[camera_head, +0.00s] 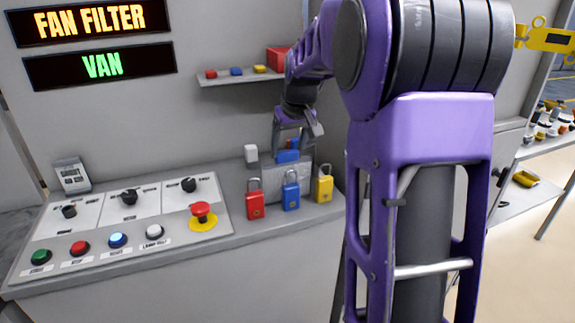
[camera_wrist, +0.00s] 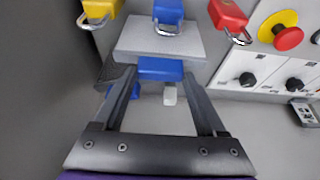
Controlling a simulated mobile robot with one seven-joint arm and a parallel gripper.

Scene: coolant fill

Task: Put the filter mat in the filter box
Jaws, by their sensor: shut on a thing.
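My gripper (camera_head: 291,140) is over the back right of the console, and its two fingers also show in the wrist view (camera_wrist: 161,75). It is shut on a blue grip piece (camera_wrist: 160,68), which adjoins a light grey slab (camera_wrist: 160,38). I take this slab with the blue piece to be the filter mat. In the head view the grey slab (camera_head: 286,184) is behind the padlocks, below the fingers. A dark textured surface (camera_wrist: 116,73) shows beside the left finger in the wrist view. I cannot tell whether it belongs to the filter box, which I cannot clearly make out.
Red (camera_head: 255,199), blue (camera_head: 291,191) and yellow (camera_head: 323,184) padlocks stand in front of the slab. A small white block (camera_head: 251,153) is left of my gripper. A red emergency button (camera_head: 202,213) and several knobs are further left. A shelf (camera_head: 238,79) hangs above.

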